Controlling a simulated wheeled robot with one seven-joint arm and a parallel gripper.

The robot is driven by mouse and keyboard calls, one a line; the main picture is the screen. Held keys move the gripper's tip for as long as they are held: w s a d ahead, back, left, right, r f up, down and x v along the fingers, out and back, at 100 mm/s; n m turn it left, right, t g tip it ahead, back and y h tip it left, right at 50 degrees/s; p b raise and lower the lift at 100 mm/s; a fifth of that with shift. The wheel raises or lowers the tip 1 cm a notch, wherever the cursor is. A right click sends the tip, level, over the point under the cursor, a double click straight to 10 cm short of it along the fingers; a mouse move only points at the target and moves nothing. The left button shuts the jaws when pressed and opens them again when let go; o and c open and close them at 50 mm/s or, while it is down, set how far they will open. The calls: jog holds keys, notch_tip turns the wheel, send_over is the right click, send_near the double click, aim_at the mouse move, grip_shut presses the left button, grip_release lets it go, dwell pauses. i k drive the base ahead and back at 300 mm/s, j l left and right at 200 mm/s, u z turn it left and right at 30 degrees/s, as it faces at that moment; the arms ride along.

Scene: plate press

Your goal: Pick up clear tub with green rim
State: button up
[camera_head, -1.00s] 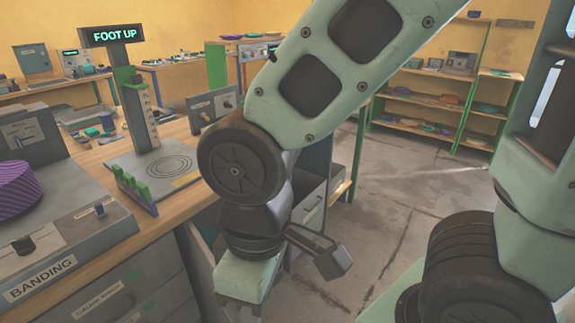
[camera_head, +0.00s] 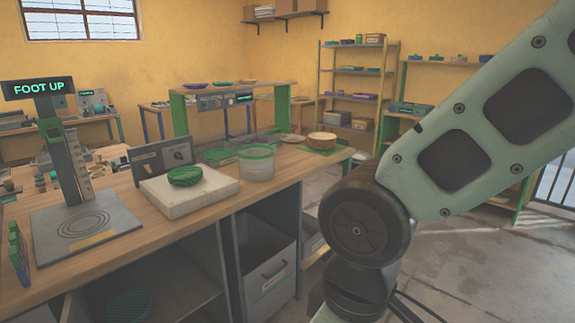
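The clear tub with a green rim (camera_head: 257,166) stands upright on the wooden bench, just right of a white slab. Its walls are see-through and its green rim (camera_head: 256,151) is at the top. My arm is to the right of the tub, with its wrist hanging low in front of the bench. My gripper's fingers are below the bottom edge of the picture, so I cannot see them. The tub stands apart from my arm.
The white slab (camera_head: 189,194) bears a green ridged round piece (camera_head: 185,176). Behind it stands a grey control panel (camera_head: 163,160). A round wooden-looking piece (camera_head: 322,141) on a green mat lies right of the tub. A "FOOT UP" post (camera_head: 62,150) stands left.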

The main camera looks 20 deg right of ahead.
aim_at(256, 162)
jog(key=i+l+u, duration=0.15)
jog(key=i+l, duration=0.15)
jog(key=i, duration=0.35)
jog(key=i+l+u, duration=0.1)
jog(key=i+l, duration=0.3)
jog(key=i, duration=0.2)
jog(key=i+l+u, duration=0.15)
jog(key=i+l, duration=0.3)
jog(key=i, duration=0.15)
